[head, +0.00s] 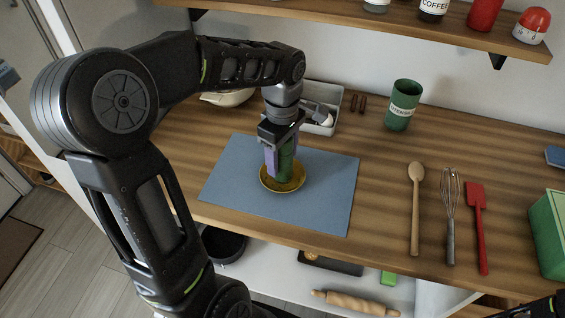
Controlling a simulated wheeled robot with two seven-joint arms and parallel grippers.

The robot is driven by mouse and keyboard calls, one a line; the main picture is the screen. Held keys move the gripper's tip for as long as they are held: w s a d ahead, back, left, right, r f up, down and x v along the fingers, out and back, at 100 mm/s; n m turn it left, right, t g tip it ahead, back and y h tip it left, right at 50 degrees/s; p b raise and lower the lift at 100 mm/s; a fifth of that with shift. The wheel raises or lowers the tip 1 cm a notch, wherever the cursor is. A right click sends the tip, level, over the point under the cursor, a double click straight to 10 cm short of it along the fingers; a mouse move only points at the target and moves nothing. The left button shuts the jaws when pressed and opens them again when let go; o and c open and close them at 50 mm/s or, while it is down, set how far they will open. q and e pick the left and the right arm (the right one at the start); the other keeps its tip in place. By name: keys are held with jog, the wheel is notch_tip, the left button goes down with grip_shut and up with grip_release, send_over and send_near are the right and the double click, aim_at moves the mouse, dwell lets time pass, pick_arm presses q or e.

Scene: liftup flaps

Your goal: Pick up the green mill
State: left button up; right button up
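The green mill (286,168) stands upright on a round yellow plate (269,185), which lies on a blue-grey mat (232,172). My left gripper (281,158) points down over the plate with its fingers around the mill. One finger shows as a purplish strip along the mill's left side. The gripper body hides the mill's top, and I cannot tell whether the fingers press on it. My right gripper is not in view; only a dark bit of my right arm shows at the bottom right corner.
A grey bin (338,98) and a pale bowl (228,98) stand behind. A green canister (403,105) is at the back. A wooden spoon (415,205), whisk (451,215) and red spatula (478,225) lie to the right, near a green box (548,235). A shelf (400,25) hangs above.

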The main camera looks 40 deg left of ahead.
pick_arm(q)
grip_shut()
dwell(0.4)
notch_tip(320, 180, up, 10)
dwell(0.7)
dwell(0.4)
